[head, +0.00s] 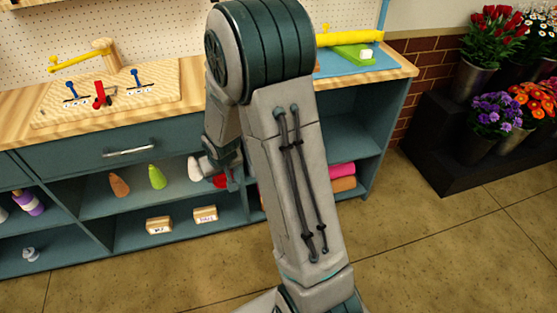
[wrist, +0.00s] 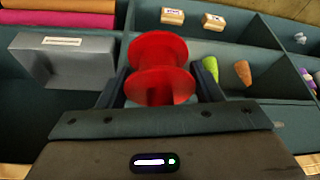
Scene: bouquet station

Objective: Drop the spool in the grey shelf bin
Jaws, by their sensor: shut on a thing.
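A red spool (wrist: 160,70) sits between the two fingers of my gripper (wrist: 161,88) in the wrist view, and the gripper is shut on it. In the head view a bit of the red spool (head: 220,181) shows by my gripper (head: 232,176), in front of the open shelves below the counter. The grey shelf bin (wrist: 65,62) is in the wrist view, to the left of the spool and apart from it. I cannot see into the bin from here. In the head view my arm hides the bin.
An orange cone (head: 119,185) and a green cone (head: 157,177) stand on the shelf, with two small boxes (head: 205,214) below. Coloured rolls (wrist: 58,18) lie beyond the bin. The wooden counter (head: 190,110) is above the shelves. Flower buckets (head: 476,85) stand at the right.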

